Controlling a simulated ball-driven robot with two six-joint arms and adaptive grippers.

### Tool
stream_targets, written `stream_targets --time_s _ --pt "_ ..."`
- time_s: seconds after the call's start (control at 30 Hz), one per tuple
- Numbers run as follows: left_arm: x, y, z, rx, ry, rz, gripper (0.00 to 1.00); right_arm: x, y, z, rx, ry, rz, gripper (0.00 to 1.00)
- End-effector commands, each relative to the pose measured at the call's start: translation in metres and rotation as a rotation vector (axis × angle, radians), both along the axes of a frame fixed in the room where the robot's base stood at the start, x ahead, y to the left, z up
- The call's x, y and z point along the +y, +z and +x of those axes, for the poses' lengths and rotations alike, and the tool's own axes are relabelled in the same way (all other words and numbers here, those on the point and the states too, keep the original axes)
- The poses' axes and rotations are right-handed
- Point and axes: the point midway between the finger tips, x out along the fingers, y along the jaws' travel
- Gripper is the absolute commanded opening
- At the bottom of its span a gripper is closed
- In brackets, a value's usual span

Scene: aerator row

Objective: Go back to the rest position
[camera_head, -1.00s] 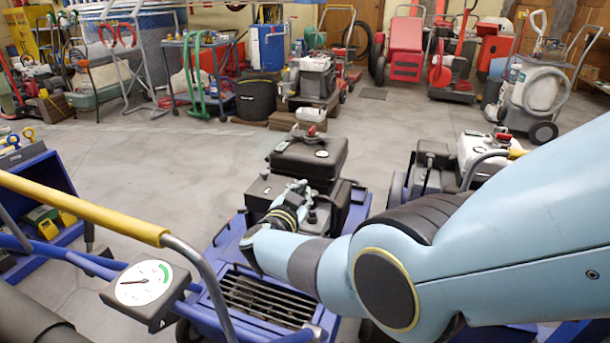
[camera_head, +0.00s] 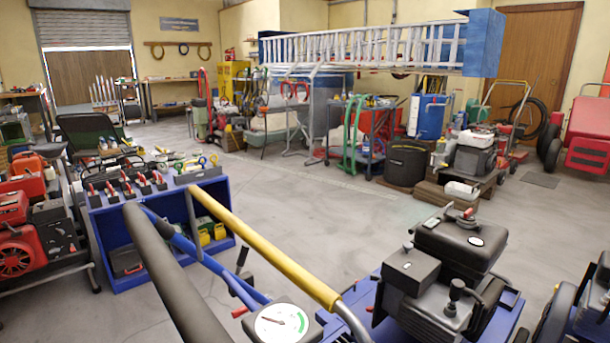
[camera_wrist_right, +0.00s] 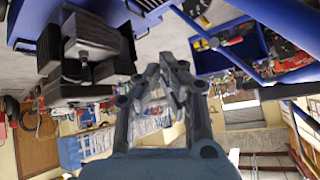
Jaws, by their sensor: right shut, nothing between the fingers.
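My right gripper (camera_wrist_right: 172,68) shows in the right wrist view, its dark fingers closed together with nothing between them. It is clear of the machine around it. In that view the room appears upside down, with the black engine (camera_wrist_right: 90,45) to the left of the fingers. In the head view the blue aerator with its black engine (camera_head: 445,270) stands at the lower right, and neither gripper shows there. My left gripper is in neither view.
A yellow handle bar (camera_head: 265,250), a dark tube (camera_head: 170,270) and a round gauge (camera_head: 281,322) stand close in front. A blue rack (camera_head: 140,215) and red machines (camera_head: 20,235) are at left. Open grey floor (camera_head: 330,215) lies beyond, before carts and a ladder (camera_head: 370,48).

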Motion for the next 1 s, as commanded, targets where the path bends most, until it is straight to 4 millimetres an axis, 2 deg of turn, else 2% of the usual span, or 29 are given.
stream_targets --time_s 0.03,0.2,0.4,0.6,0.63,0.87,1.0 --pt "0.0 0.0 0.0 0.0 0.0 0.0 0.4 -0.006 0.004 -0.025 0.059 0.011 -0.04 0.0" --pt "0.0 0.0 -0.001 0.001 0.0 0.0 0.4 -0.027 0.02 -0.089 0.226 0.006 -0.148 0.0" --pt "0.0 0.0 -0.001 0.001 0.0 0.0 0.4 -0.047 0.041 -0.143 0.361 -0.028 -0.238 0.0" --pt "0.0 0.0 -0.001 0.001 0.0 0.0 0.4 -0.064 0.062 -0.186 0.461 -0.073 -0.306 0.0" --pt "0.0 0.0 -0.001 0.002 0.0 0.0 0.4 -0.066 0.06 -0.188 0.472 -0.078 -0.31 0.0" --pt "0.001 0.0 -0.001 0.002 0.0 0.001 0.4 -0.07 0.003 -0.177 0.492 -0.078 -0.305 0.0" --pt "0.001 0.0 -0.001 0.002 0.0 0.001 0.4 -0.073 -0.037 -0.176 0.509 -0.08 -0.304 0.0"
